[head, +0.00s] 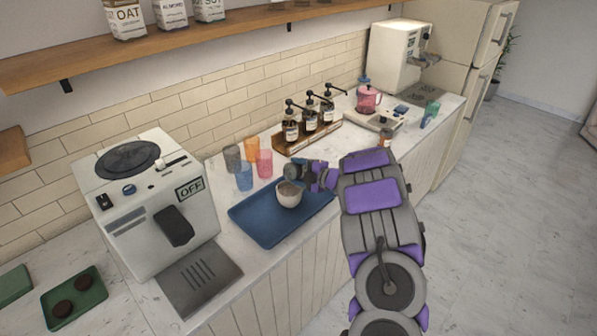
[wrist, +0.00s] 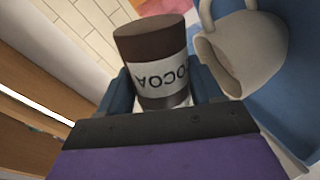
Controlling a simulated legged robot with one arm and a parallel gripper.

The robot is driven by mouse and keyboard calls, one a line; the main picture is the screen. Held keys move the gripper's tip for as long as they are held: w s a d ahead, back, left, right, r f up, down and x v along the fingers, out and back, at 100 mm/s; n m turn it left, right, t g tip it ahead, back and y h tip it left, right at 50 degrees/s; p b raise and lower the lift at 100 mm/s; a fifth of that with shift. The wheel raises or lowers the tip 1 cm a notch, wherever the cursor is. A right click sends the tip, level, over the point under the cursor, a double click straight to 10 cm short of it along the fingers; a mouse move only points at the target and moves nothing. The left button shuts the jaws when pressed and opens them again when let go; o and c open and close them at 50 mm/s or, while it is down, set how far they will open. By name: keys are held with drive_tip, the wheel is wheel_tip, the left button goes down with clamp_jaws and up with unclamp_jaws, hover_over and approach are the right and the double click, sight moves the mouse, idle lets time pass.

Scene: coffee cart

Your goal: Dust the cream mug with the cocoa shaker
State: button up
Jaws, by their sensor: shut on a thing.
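The cream mug (head: 289,196) stands upright on the blue tray (head: 262,235), with something brownish inside. It also shows at the right of the wrist view (wrist: 262,55), with its handle toward the top. My gripper (head: 306,174) is at the tray's back edge, just above and behind the mug in the head view. It is shut on the cocoa shaker (wrist: 160,75), which has a brown cap and a white COCOA label that reads upside down in the wrist view. The shaker appears tilted near the mug's rim; I cannot see any powder falling.
Coloured cups (head: 264,163) stand behind the tray. A rack of pump bottles (head: 310,125) is against the tiled wall. A white machine (head: 150,205) marked OFF is at left. A pink pot (head: 368,100) and a small jar (head: 385,138) are farther right.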

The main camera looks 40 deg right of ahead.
drive_tip(key=shift+a+r+m+y+p, duration=0.25)
drive_tip(key=shift+m+p, duration=0.6)
drive_tip(key=shift+p, duration=1.35)
drive_tip(key=shift+a+r+m+y+p, duration=0.1)
drive_tip(key=shift+r+m+y+p, duration=0.55)
drive_tip(key=shift+p, duration=1.55)
drive_tip(key=shift+s+f, duration=0.2)
drive_tip(key=shift+f, duration=0.1)
